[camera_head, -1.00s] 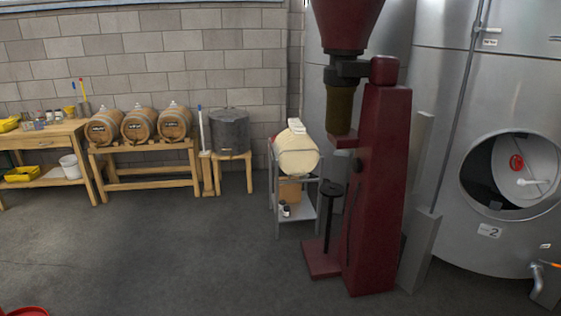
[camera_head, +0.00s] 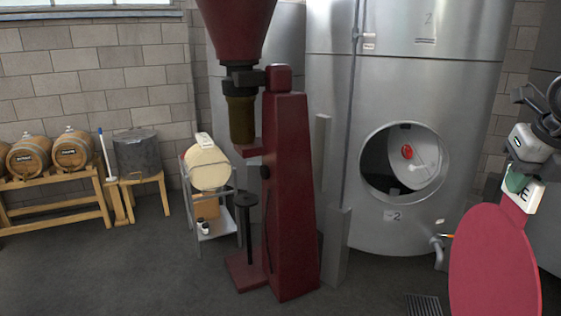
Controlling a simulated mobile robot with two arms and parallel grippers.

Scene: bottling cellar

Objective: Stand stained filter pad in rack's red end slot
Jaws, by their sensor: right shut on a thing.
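A large round pinkish-red disc, which looks like the stained filter pad (camera_head: 493,262), hangs at the lower right of the head view. It has a narrow tab at its top with a white label, of which only part of the lettering shows. My right gripper (camera_head: 518,180) is shut on this tab, and the disc hangs below it, roughly upright. The disc's lower edge runs to the bottom of the picture. My left gripper is not in view. I cannot make out a rack with a red end slot.
A tall dark-red machine (camera_head: 290,200) with a hopper stands mid-view. Behind it is a steel tank (camera_head: 400,90) with an open round hatch. A metal stand holds a cream drum (camera_head: 208,168). Barrels (camera_head: 72,150) sit on a wooden bench at left. The front floor is clear; a drain grate (camera_head: 423,305) lies near the disc.

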